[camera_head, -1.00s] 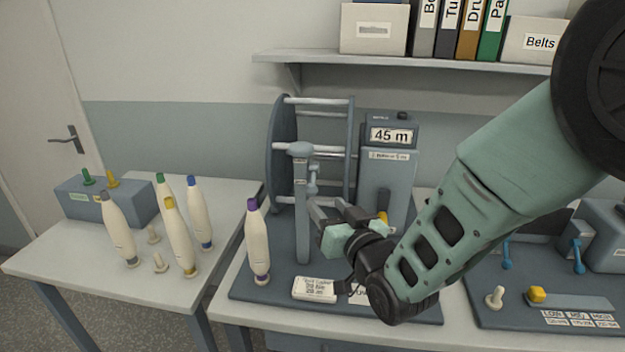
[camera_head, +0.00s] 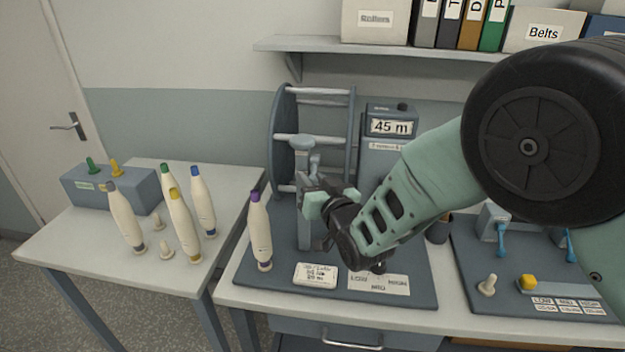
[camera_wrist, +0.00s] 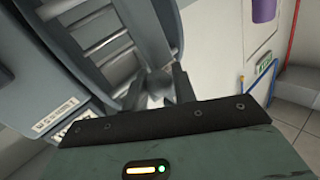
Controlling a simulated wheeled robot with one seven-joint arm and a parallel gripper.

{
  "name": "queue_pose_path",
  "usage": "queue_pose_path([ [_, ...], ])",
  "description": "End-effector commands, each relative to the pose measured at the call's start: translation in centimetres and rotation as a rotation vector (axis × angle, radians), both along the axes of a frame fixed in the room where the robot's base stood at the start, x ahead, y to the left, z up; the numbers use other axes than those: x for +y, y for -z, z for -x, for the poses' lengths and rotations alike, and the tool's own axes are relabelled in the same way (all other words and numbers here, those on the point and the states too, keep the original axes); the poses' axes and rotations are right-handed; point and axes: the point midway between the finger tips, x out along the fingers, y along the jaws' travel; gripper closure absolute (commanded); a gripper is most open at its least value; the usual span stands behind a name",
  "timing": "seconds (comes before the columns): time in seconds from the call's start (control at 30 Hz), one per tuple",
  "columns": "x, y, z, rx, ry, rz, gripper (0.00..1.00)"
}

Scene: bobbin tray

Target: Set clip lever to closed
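A grey upright post (camera_head: 302,144) with a rounded top stands in front of the large reel on the grey machine base. A small light-grey part at its upper right (camera_head: 314,162) looks like the clip lever; my gripper partly covers it, and its setting cannot be read. My gripper (camera_head: 308,183) is at the post, just below that part. In the wrist view, the two dark fingers of my gripper (camera_wrist: 160,88) stand apart. A blurred light-grey piece (camera_wrist: 157,92) shows between or behind them; I cannot tell whether they touch it.
The reel (camera_head: 284,150) and the "45 m" display box (camera_head: 391,127) stand close behind my gripper. A purple-topped bobbin (camera_head: 260,235) stands left of the post. White label cards (camera_head: 316,274) lie in front. Several more bobbins (camera_head: 183,225) stand on the left table.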

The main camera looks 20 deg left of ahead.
Motion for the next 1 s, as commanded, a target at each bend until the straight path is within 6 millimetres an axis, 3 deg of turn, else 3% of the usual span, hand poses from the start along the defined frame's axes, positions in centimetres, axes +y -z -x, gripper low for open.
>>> queue_pose_path([
  [0.47,-0.1,-0.5,0.1,0.066,0.002,0.013,0.96],
  [1.0,-0.3,-2.7,0.8,0.502,0.001,0.116,0.96],
])
